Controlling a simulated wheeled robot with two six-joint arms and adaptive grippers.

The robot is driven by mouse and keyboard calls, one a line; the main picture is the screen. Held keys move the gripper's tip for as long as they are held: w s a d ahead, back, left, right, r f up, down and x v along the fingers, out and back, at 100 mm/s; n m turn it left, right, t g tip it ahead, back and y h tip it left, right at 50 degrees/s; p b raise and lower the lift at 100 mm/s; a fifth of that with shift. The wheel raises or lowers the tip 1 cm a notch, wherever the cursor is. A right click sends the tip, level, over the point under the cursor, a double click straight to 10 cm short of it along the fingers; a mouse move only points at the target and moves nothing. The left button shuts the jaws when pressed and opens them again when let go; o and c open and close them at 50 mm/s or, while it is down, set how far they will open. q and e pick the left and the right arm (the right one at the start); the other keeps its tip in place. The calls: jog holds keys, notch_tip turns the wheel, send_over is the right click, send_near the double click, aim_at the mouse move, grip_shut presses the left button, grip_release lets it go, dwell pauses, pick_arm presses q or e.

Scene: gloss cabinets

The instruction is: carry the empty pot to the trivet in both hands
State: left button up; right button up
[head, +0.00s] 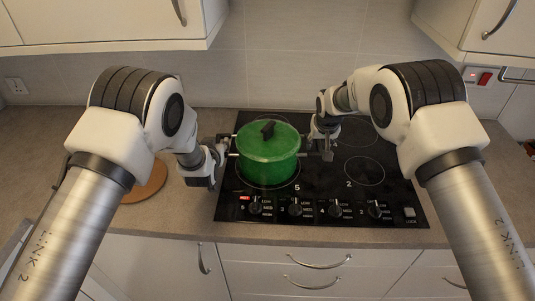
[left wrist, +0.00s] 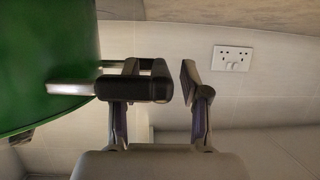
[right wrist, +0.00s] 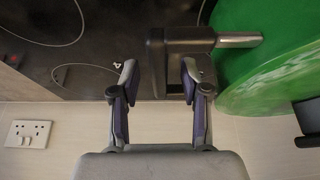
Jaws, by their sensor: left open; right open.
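The green pot (head: 262,168) stands on the front-left ring of the black hob, with its lid on and a dark knob on top. The trivet, a round brown board (head: 150,188), lies on the worktop left of the hob, partly hidden by my left arm. My left gripper (head: 216,162) is open at the pot's left side; in the left wrist view the black handle (left wrist: 146,88) is in front of its left finger and partly between the fingers. My right gripper (head: 325,140) is open at the right side; the other handle (right wrist: 172,60) is between its fingers (right wrist: 158,82).
The hob (head: 335,195) has a row of knobs along its front edge and a small red light at the front left. Wall cabinets (head: 110,20) hang at the upper left and right. Drawers (head: 310,265) are below the worktop. The trivet's top looks clear where it shows.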

pick_arm(q)
jog(key=shift+w, duration=0.15)
pick_arm(e)
jog(key=shift+f, duration=0.15)
pick_arm(q)
grip_shut()
pick_arm(e)
grip_shut()
